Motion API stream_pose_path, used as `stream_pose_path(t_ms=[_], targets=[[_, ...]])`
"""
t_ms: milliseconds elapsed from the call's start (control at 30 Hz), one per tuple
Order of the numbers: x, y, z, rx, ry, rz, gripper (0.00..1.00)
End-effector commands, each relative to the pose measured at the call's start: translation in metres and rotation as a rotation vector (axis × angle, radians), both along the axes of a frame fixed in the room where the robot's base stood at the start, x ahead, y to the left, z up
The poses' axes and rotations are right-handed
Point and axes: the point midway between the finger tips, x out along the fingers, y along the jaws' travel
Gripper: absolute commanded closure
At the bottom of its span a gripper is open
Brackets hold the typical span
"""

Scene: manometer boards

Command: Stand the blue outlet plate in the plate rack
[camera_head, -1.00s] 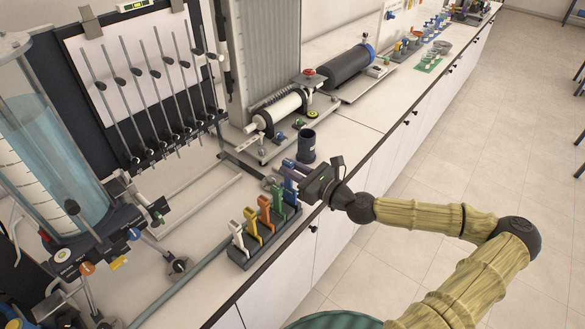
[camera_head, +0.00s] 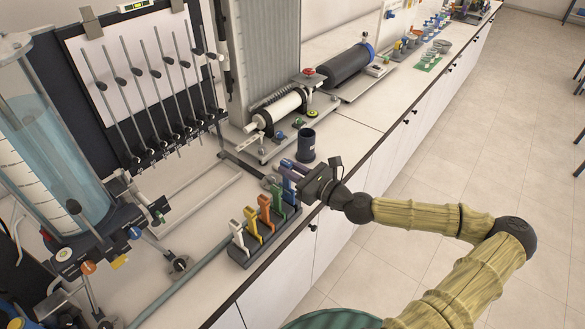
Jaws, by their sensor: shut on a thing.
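The plate rack (camera_head: 243,258) is a dark grey base near the front edge of the bench. White (camera_head: 238,236), yellow (camera_head: 252,222), orange (camera_head: 265,208) and green (camera_head: 277,197) plates stand upright in it in a row. The blue outlet plate (camera_head: 287,163) is at the far end of this row, partly hidden by my gripper (camera_head: 294,172). My gripper reaches in from the right and is shut on the blue plate's upper part. I cannot tell whether the plate's foot is seated in the rack.
A dark cup (camera_head: 306,145) stands just behind my gripper. A manometer board (camera_head: 140,80) and a tall water cylinder (camera_head: 45,150) stand on the left. A white roller unit (camera_head: 280,110) is farther back.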

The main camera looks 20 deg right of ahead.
Motion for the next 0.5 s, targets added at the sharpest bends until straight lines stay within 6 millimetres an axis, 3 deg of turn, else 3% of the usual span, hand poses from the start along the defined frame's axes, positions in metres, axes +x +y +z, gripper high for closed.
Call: stream_pose_path(t_ms=[500], targets=[[-0.0001, -0.0018, -0.0079, 0.0, 0.0, -0.003, 1.0]])
